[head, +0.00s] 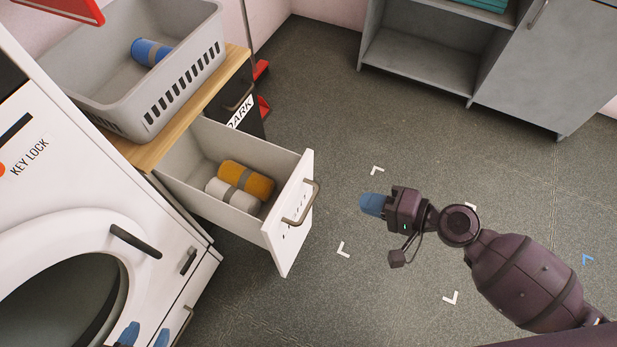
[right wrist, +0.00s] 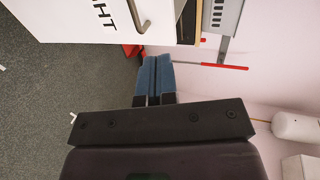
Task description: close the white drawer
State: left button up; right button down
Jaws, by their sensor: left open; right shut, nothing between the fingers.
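The white drawer (head: 293,225) is pulled well out of the cabinet under the wooden top in the head view. A rolled orange towel (head: 247,180) and a rolled white towel (head: 230,195) lie inside it. Its front panel has a metal handle (head: 303,205); the panel also shows at the top of the right wrist view (right wrist: 75,18). My right gripper (head: 370,204) is shut and empty, to the right of the drawer front and apart from it. Its blue fingers are together in the right wrist view (right wrist: 155,70). My left gripper (head: 145,335) is open at the bottom left, in front of the washer, mostly out of frame.
A white washing machine (head: 170,235) stands left of the drawer. A grey basket (head: 160,105) with a rolled blue towel (head: 150,52) sits on the wooden top. A dark drawer (head: 238,105) beyond is closed. A grey cabinet (head: 540,70) stands at the back right. Open floor lies between.

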aim_at(297, 181)
jog(key=x, duration=0.4)
jog(key=r+x, duration=0.1)
jog(key=x, duration=0.9)
jog(key=shift+w+a+r, duration=0.2)
jog(key=shift+r, duration=0.05)
